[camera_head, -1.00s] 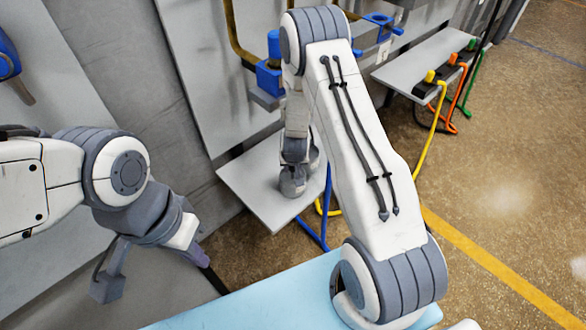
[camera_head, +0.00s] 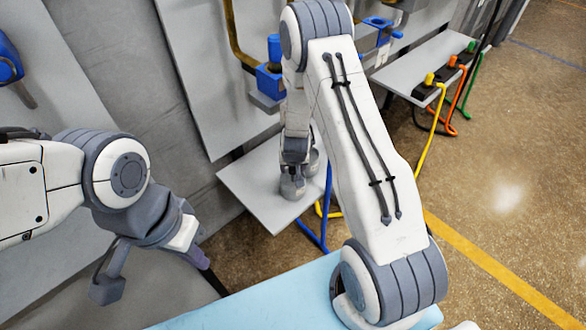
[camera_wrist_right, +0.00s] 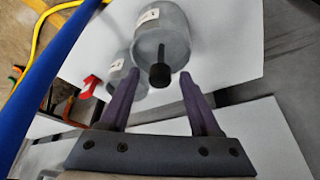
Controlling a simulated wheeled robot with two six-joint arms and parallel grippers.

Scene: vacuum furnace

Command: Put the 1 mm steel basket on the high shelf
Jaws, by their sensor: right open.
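Two grey cylindrical containers stand on a low light-grey shelf (camera_head: 250,190). The nearer one (camera_wrist_right: 163,35) has a white label and a black knob in the right wrist view; the other (camera_wrist_right: 138,72) is partly hidden behind it. The labels are too small to read, so I cannot tell which is the 1 mm steel basket. In the head view the containers show partly below my right arm (camera_head: 292,187). My right gripper (camera_wrist_right: 160,85) is open and empty, with its purple fingertips pointing at the nearer container's knob. My left gripper (camera_head: 196,256) hangs at the left, its jaw opening unclear.
A blue clamp-like fixture (camera_head: 270,80) is on the grey wall panel above the shelf. A grey side shelf (camera_head: 400,75) at the upper right carries black blocks with yellow, orange and green hoses. A light-blue surface (camera_head: 270,300) lies at the front. Open floor is at the right.

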